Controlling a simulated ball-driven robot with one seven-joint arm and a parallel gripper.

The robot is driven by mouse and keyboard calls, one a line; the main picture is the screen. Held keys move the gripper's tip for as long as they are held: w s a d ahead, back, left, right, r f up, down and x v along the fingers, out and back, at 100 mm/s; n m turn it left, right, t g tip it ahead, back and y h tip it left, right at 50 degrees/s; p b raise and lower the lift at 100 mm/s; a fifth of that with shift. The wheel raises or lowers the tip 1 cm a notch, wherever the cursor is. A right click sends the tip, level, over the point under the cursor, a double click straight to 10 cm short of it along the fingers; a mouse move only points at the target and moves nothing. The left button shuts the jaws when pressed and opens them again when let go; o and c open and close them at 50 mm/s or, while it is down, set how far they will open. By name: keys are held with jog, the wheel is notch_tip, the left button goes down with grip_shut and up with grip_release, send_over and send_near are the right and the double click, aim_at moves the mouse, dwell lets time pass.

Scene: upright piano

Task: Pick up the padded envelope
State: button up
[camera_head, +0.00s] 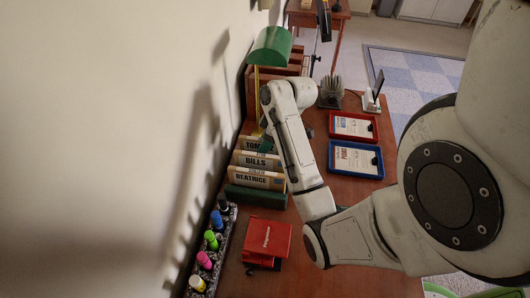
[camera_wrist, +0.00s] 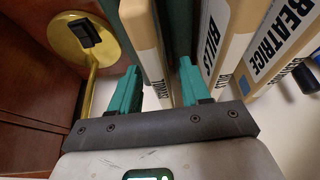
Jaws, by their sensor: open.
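Several tan, thick, upright envelope-like items stand in a row against the wall in the head view, lettered TOM… (camera_head: 257,146), BILLS (camera_head: 258,161) and BEATRICE (camera_head: 257,178). I cannot tell for sure which is the padded envelope. In the wrist view, the TOM… item (camera_wrist: 152,50) stands between the two green fingers of my open gripper (camera_wrist: 158,82), one finger on each side. A gap shows between it and the right finger; contact on the left is unclear. BILLS (camera_wrist: 222,35) stands just right of that finger, with BEATRICE (camera_wrist: 285,35) beyond. My gripper is largely hidden by my arm in the head view.
A brass-stemmed green lamp (camera_head: 270,46) stands close behind the row; its round brass base (camera_wrist: 80,38) is near my left finger. A rack of coloured markers (camera_head: 208,245), a red box (camera_head: 267,240), and red (camera_head: 354,125) and blue (camera_head: 355,158) trays lie on the desk.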

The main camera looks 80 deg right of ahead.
jog(key=shift+w+f, duration=0.1)
jog(key=shift+f, duration=0.25)
jog(key=shift+f, duration=0.25)
dwell(0.4)
jog(key=shift+c, duration=0.3)
grip_shut()
